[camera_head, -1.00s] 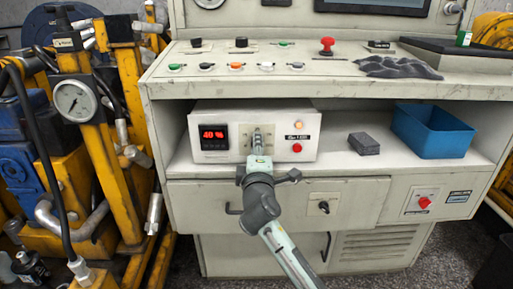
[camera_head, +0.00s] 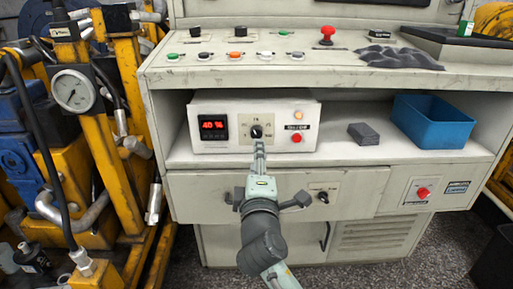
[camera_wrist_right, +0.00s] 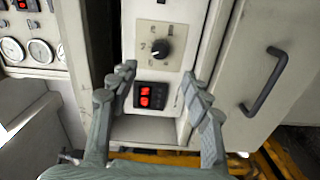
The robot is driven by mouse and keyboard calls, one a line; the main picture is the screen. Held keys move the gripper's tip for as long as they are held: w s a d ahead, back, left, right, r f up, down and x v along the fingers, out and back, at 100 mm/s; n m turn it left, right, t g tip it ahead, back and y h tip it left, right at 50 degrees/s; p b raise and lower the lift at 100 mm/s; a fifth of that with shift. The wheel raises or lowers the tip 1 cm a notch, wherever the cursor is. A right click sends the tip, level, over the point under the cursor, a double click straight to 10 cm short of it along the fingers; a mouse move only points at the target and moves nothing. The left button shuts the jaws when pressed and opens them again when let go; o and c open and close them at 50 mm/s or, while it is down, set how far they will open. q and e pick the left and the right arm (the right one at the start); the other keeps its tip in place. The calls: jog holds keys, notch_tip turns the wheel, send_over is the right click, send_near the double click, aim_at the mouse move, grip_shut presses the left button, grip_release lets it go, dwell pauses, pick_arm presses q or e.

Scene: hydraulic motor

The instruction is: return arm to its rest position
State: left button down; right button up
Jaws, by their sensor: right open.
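My right gripper (camera_head: 260,149) is in front of the white control box on the shelf, just below its black rotary knob (camera_head: 256,131). In the right wrist view the gripper (camera_wrist_right: 160,90) has its two fingers spread wide with nothing between them. The knob also shows in that view (camera_wrist_right: 161,49), beyond the fingertips and clear of them. My left gripper is not in view.
A blue bin (camera_head: 433,121) and a dark grey block (camera_head: 363,134) sit on the shelf to the right. A drawer front (camera_head: 200,199) lies below the shelf. Yellow machinery with a pressure gauge (camera_head: 74,89) stands at the left. Grey gloves (camera_head: 400,57) lie on the panel above.

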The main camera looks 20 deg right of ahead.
jog(key=shift+v, duration=1)
jog(key=shift+d+f, duration=0.1)
jog(key=s+d+f+m+g+y, duration=0.1)
jog(key=s+d+f+m+g, duration=0.25)
jog(key=f, duration=0.65)
jog(key=s+d+f+m+g, duration=0.2)
jog(key=s+d+f+g, duration=0.15)
jog(key=f, duration=0.75)
pick_arm(q)
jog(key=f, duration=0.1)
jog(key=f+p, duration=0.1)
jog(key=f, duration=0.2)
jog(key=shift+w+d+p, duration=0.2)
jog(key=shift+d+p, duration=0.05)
jog(key=shift+p, duration=0.05)
pick_arm(e)
jog(key=s+d+f+m+g+y, duration=0.2)
jog(key=s+f+m+g, duration=0.4)
jog(key=s+f, duration=0.8)
jog(key=s+d+g, duration=0.1)
jog(key=s, duration=0.2)
jog(key=shift+d+f+y, duration=0.3)
jog(key=shift+d+f, duration=0.1)
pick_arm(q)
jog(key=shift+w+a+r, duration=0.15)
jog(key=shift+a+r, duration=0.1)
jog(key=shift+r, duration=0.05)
pick_arm(e)
jog(key=shift+s+m, duration=0.1)
jog(key=shift+m, duration=0.15)
